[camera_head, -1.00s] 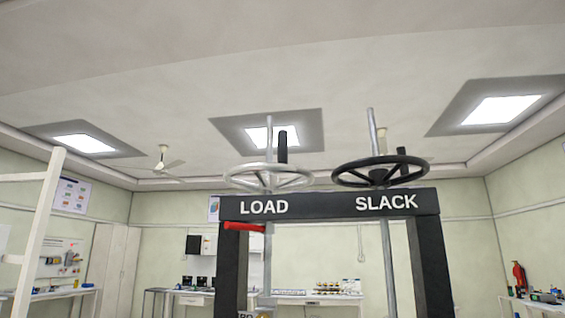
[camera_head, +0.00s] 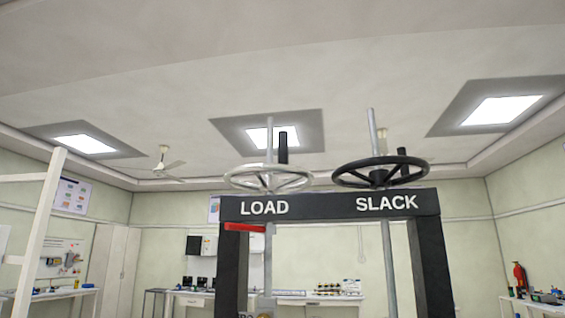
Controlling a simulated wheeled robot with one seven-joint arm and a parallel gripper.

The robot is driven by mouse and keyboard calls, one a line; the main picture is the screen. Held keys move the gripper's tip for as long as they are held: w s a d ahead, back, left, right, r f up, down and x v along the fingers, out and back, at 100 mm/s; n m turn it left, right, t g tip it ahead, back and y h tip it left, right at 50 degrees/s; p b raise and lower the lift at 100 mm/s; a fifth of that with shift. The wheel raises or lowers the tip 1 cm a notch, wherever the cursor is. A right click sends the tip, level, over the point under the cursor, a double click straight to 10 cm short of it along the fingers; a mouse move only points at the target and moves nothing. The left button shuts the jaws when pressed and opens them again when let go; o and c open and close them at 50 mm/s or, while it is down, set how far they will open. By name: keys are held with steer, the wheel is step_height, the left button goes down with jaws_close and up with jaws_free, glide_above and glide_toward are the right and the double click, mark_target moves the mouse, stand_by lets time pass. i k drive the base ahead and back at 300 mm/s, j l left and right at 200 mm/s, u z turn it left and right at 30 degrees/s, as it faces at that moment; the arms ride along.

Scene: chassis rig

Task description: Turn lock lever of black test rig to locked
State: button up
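The black test rig (camera_head: 328,205) stands in front of me, a dark frame with a crossbar lettered LOAD on the left and SLACK on the right. A red lever (camera_head: 245,227) lies about level just under the crossbar at the left post; I take it for the lock lever. Whether it is locked cannot be told. A silver handwheel (camera_head: 240,183) sits above LOAD on a grey rod. A black handwheel (camera_head: 345,180) sits above SLACK on another rod. The rig's lower part is cut off by the picture's bottom edge. My gripper is not in view.
A white frame (camera_head: 42,230) stands at the left. Benches with equipment line the back wall (camera_head: 290,298) and the left side. A red extinguisher (camera_head: 519,276) and a bench with small items are at the right. The space between the posts looks open.

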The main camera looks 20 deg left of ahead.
mark_target(263, 230)
steer(key=u, duration=1.25)
